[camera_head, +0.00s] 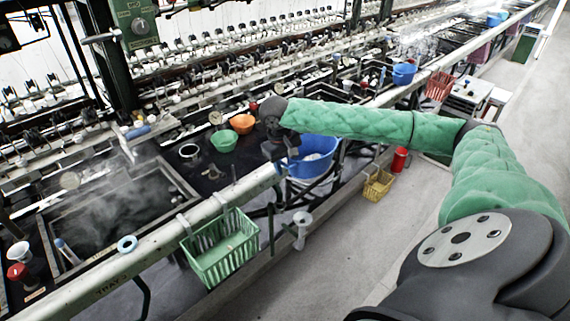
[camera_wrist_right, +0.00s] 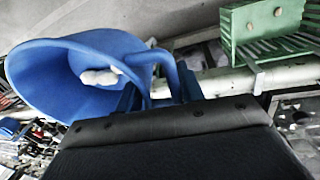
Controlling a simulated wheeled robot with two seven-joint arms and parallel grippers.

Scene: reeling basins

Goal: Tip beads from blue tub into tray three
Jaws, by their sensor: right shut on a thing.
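The blue tub (camera_head: 318,166) hangs at the front rail in the head view, with pale contents inside. My right gripper (camera_head: 283,149) is shut at the tub's left edge. In the right wrist view the blue tub (camera_wrist_right: 55,75) looks tilted, its mouth to the left, with whitish lumps inside. There my right gripper (camera_wrist_right: 168,95) is shut on its loop handle. My left gripper is not in view.
A steaming basin (camera_head: 112,205) lies at left behind the rail. A green bowl (camera_head: 223,141) and an orange bowl (camera_head: 242,124) stand behind the gripper. A green basket (camera_head: 225,258) hangs on the rail.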

